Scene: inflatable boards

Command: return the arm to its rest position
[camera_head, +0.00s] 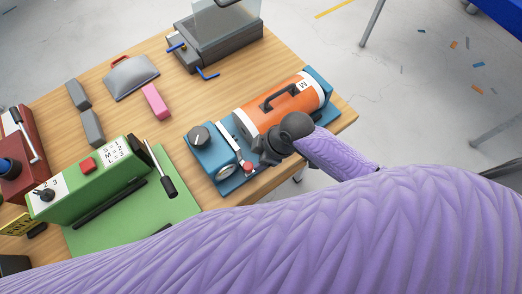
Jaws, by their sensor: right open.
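My right arm, in a purple quilted sleeve, fills the bottom of the head view and bends back at the right. My right gripper (266,152) is dark grey and small in the picture. It is open and sits at the front of the blue machine (207,157) with the orange drum (279,105), over the table's right part. I cannot tell whether it touches the machine. The gripper's wrist hides part of the machine's front edge. My left gripper is not in view.
Open floor lies right of the table.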

